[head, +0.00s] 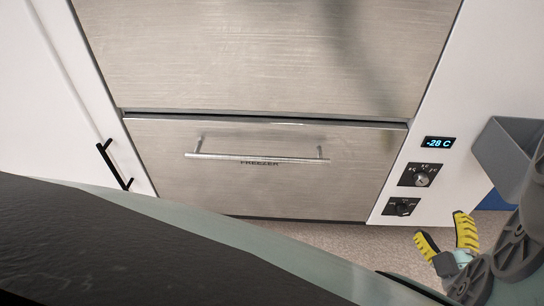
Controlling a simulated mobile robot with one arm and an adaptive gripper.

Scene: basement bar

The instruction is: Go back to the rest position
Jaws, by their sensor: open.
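My gripper (446,240) is at the lower right of the head view, with its two yellow-and-black fingers spread apart. It is open, with nothing seen between the fingers. Floor shows behind the fingers. Part of my arm shows at the right edge. The steel freezer drawer (258,190), marked FREEZER, is left of the gripper, and its bar handle (258,157) is apart from the fingers. The drawer front looks closed.
A steel panel (265,55) is above the drawer. A control panel with a display reading -28 C (438,143) and dark knobs (421,175) is right of the drawer. A grey bin-like object (502,153) stands at right. White cabinetry (45,100) is at left. Speckled floor (345,240) shows below.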

